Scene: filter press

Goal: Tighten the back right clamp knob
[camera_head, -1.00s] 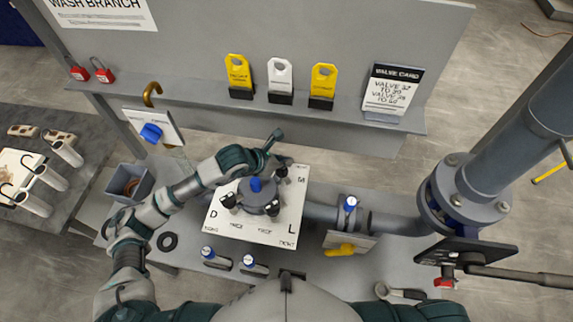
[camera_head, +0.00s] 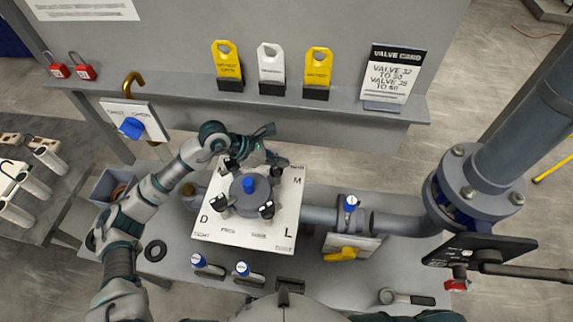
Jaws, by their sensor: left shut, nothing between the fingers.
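The filter press is a round grey housing (camera_head: 238,190) with a blue cap (camera_head: 249,185) on a white lettered plate (camera_head: 228,229). Black clamp knobs stand around it: the back right knob (camera_head: 276,172), the front right knob (camera_head: 267,211), the front left knob (camera_head: 221,204) and the back left knob (camera_head: 231,164), which is partly covered by my arm. My left gripper (camera_head: 279,159) reaches over the back edge of the housing. It is shut and empty, its tip just behind the back right knob; I cannot tell whether they touch. My right gripper is out of view.
A grey pipe with a blue-handled valve (camera_head: 351,204) runs right to a large flange (camera_head: 478,185). A shelf (camera_head: 190,93) with yellow and white tags and a valve card (camera_head: 389,75) stands behind. Small blue-topped valves (camera_head: 242,269) sit in front.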

